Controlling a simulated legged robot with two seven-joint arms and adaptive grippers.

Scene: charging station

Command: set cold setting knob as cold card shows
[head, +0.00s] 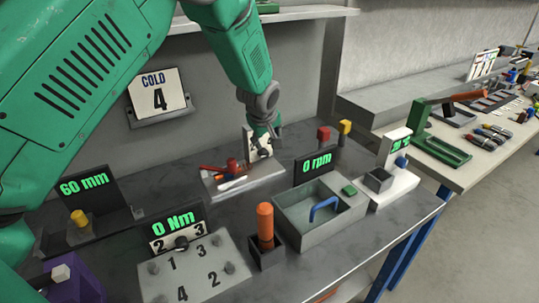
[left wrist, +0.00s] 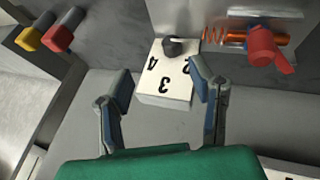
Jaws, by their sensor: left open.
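The cold card (head: 158,95) on the back wall reads COLD 4. My left gripper (head: 264,147) is over the small station with red parts at the back of the bench. In the left wrist view the open, empty fingers (left wrist: 160,92) spread either side of a white dial plate (left wrist: 164,95) with 4, 3 and a partly hidden 2, seen upside down. A dark knob (left wrist: 174,47) sits on this plate, beyond the fingertips and apart from them. I cannot tell which number it points at. In the head view the gripper mostly hides the dial. My right gripper is out of view.
A red part and copper coil (left wrist: 267,45) stand beside the dial. Red and yellow blocks (left wrist: 45,36) are on the other side. Another numbered dial with a dark knob (head: 181,242) sits under the 0 Nm display (head: 175,222). A grey tray (head: 318,232) is to the right.

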